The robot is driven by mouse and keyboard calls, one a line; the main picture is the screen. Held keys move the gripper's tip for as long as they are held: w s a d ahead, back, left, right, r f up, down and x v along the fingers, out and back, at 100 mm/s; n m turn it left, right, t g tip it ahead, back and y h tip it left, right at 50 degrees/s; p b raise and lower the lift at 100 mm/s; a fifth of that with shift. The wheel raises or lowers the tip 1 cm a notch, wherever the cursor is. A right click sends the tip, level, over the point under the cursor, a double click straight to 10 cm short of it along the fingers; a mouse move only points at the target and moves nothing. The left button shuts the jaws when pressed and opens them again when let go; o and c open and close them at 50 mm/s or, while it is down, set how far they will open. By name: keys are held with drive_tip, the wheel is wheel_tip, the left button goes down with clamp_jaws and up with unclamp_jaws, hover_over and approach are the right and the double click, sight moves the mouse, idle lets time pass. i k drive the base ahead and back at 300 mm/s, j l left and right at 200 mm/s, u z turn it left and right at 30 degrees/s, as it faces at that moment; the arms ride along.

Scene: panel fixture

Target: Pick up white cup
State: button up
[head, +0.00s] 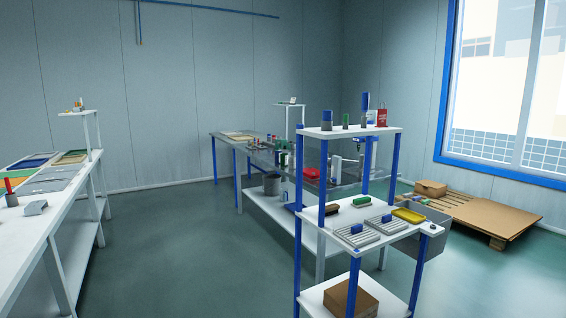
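No object that I can clearly identify as a white cup shows in the head view. A small white upright shape (336,166) stands in the middle, beyond the front shelf's post, among items on the far bench. It is too small and too crowded to tell whether it is a cup. My gripper is not in view.
A white shelf unit with blue posts (385,229) stands at front right, holding trays, a yellow dish (408,215) and a cardboard box (337,299). A long white bench (28,234) runs along the left. A pallet with cardboard (480,215) lies right. Open floor (185,255) lies between.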

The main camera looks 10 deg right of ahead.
sight(293, 163)
drive_tip(key=i+j+u, duration=0.3)
drive_tip(key=i, duration=0.75)
drive_tip(key=i+u, duration=0.3)
drive_tip(key=i, duration=0.7)
drive_tip(key=i+z, duration=0.1)
drive_tip(key=i, duration=0.85)
drive_tip(key=i+j+z, duration=0.1)
drive_tip(key=i, duration=0.8)
drive_tip(key=i+j+z, duration=0.15)
drive_tip(key=i+z, duration=0.3)
drive_tip(key=i+j+z, duration=0.7)
drive_tip(key=z, duration=0.15)
drive_tip(key=i+j+z, duration=0.4)
drive_tip(key=j, duration=0.2)
drive_tip(key=i+j+z, duration=0.15)
drive_tip(key=j, duration=0.2)
drive_tip(key=j+z, duration=0.2)
drive_tip(key=j, duration=0.15)
